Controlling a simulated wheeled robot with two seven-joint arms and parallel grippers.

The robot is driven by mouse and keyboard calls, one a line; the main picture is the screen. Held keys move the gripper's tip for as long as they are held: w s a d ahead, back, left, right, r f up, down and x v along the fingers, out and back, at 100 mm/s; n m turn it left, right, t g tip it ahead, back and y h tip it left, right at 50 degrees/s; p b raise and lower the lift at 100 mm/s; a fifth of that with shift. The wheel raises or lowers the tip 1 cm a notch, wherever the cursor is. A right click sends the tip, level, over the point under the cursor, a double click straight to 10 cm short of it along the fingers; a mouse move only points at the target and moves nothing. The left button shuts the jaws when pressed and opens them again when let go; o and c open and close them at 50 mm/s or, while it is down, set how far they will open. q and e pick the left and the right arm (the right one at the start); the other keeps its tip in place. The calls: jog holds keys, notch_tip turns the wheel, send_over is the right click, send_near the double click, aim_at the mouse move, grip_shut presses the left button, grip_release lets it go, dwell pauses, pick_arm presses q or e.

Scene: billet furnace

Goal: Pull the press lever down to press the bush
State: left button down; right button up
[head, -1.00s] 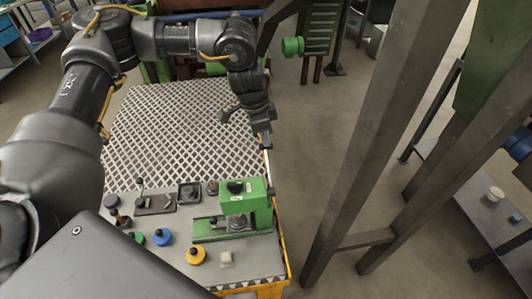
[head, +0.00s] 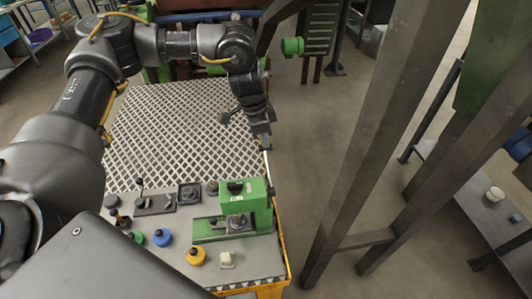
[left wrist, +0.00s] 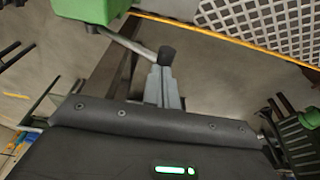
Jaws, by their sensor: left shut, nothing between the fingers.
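The green press (head: 258,207) stands at the near right corner of the worktable. A small metal part (head: 237,222) sits under its head; I cannot tell whether it is the bush. In the left wrist view the press's green body (left wrist: 85,8) is at the top left. The press lever (left wrist: 128,42), a pale rod, slants from it to a black knob (left wrist: 167,54). My left gripper (head: 265,143) is shut and empty, above and beyond the press. In the wrist view its closed fingertips (left wrist: 160,72) are at the knob; whether they touch is unclear. My right gripper is out of view.
A perforated plate (head: 165,125) covers the table behind. Steel posts (head: 375,130) stand to the right, with clear floor between.

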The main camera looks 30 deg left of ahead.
pick_arm(q)
jog(key=shift+w+a+f, duration=0.15)
jog(key=shift+w+f, duration=0.05)
jog(key=shift+f, duration=0.4)
jog(key=shift+w+a+f, duration=0.15)
jog(key=shift+w+f, duration=0.05)
jog(key=shift+f, duration=0.4)
jog(key=shift+w+a+f, duration=0.15)
jog(key=shift+w+f, duration=0.05)
jog(key=shift+f, duration=0.4)
dwell(1.5)
jog(key=shift+f+p, duration=0.5)
jog(key=shift+f, duration=1.35)
dwell(1.9)
notch_tip(320, 180, up, 10)
jog(key=p, duration=1)
jog(key=shift+w, duration=0.15)
